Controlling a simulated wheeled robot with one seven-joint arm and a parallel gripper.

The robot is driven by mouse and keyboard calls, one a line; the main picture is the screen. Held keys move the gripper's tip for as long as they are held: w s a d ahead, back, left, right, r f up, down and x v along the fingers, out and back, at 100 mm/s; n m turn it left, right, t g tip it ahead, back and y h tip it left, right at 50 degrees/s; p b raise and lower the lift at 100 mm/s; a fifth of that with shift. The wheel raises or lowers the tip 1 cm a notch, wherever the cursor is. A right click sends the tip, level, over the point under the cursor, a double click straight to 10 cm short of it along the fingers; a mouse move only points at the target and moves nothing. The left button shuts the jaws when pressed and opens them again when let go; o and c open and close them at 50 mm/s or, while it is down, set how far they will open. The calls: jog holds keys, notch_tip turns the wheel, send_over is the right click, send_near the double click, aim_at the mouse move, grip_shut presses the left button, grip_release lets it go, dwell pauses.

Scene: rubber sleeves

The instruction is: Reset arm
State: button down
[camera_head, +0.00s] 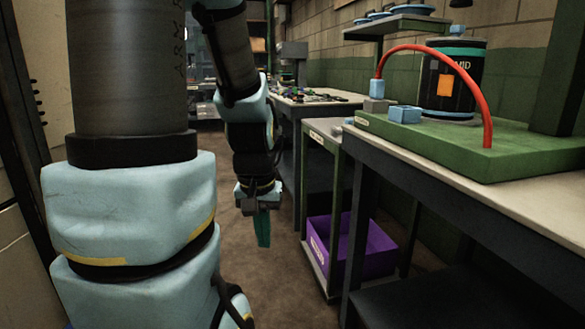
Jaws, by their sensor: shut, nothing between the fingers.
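My arm stands at the left of the head view, with large pale blue and black links close to the camera. Its end hangs down near the middle. My gripper (263,228) points at the floor, with its teal fingers together and nothing held. It hangs in open space to the left of the workbench and the cart, apart from both.
A workbench (520,210) at the right bears a green board (470,150) with a red hose (470,85), blue blocks (404,114) and a black drum (440,88). A purple bin (365,250) sits low on the cart. Brown floor (285,290) is clear below my gripper.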

notch_tip(320, 180, up, 20)
jog(key=p, duration=2.1)
jog(key=shift+s+a, duration=0.45)
